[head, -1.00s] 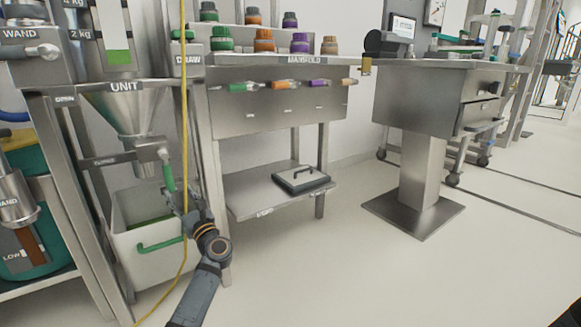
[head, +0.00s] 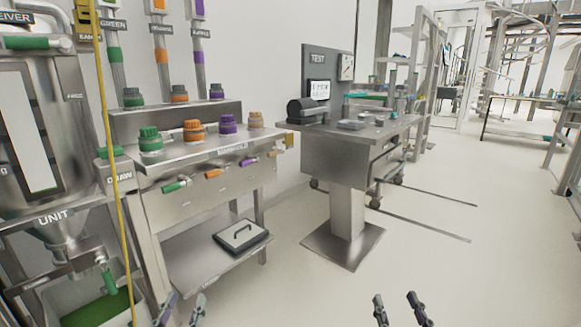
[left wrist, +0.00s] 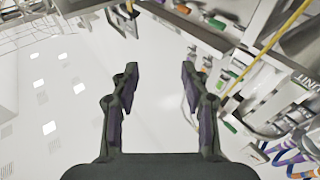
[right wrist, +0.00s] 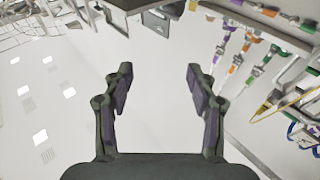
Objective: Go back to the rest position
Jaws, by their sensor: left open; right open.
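My left gripper (head: 180,309) shows at the bottom of the head view, in front of the manifold bench, with its fingers apart. In the left wrist view its fingers (left wrist: 156,85) are spread with nothing between them. My right gripper (head: 398,310) is at the bottom of the head view, right of centre, over open floor. In the right wrist view its fingers (right wrist: 158,88) are also spread and empty. Both point upward in the head view. Most of both arms is out of view.
The manifold bench (head: 215,153) with coloured caps stands ahead left. A bin with green contents (head: 100,308) sits under the unit funnel at lower left. A yellow cable (head: 108,130) hangs in front. The test station pedestal (head: 345,215) stands centre right. Floor is clear on the right.

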